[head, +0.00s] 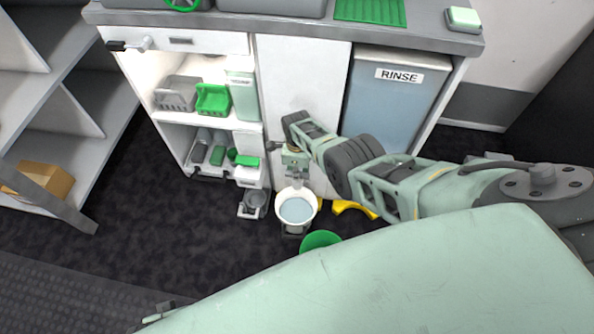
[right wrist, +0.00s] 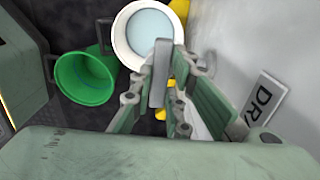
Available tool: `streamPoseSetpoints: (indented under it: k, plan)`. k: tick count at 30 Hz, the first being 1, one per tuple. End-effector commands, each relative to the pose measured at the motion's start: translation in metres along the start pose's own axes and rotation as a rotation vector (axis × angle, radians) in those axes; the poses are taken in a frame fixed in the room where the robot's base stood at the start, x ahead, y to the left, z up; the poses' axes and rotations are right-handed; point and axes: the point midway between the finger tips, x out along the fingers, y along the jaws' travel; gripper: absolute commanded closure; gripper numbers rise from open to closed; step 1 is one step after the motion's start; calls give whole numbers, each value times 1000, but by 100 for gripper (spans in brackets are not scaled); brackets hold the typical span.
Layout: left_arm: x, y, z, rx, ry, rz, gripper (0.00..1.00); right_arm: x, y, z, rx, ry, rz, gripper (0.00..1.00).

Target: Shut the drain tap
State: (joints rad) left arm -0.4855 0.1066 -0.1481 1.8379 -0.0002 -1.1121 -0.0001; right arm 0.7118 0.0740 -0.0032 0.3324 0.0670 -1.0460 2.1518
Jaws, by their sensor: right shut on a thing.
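The drain tap (head: 297,182) is low on the front of the white cabinet, above a white bucket (head: 295,210) with pale water in it. My right gripper (head: 296,170) points down at the tap. In the right wrist view its fingers (right wrist: 162,85) are shut on the tap's grey flat handle (right wrist: 160,70). The tap's body and outlet are mostly hidden by the fingers. The bucket also shows there (right wrist: 149,30). A small part at the lower left, perhaps my left gripper (head: 160,312), shows past my pale green body; its fingers cannot be made out.
A green bucket (head: 320,239) stands in front of the white one; a yellow object (head: 353,208) lies to its right. A sign reading "DRA" (right wrist: 262,102) is on the cabinet. Dark floor at left is clear.

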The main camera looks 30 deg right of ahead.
Motion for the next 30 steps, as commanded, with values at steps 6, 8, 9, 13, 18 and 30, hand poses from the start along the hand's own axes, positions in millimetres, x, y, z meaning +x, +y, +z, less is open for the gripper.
streamPoseSetpoints:
  k: [6,8,9,13,18,30]
  plan:
    - [0,0,0,0,0,0,66,1,0,-2,4,4,3,84]
    - [0,0,0,0,0,0,66,1,0,-2,3,4,3,78]
    - [0,0,-1,0,1,0,66,1,0,-2,3,4,2,75]
    - [0,0,-1,0,1,0,66,0,0,-1,2,2,2,66]
    - [-1,0,-2,0,5,0,66,0,0,-1,1,1,1,66]
    - [-1,0,-3,-1,6,0,66,-10,-1,1,0,-2,-1,66]
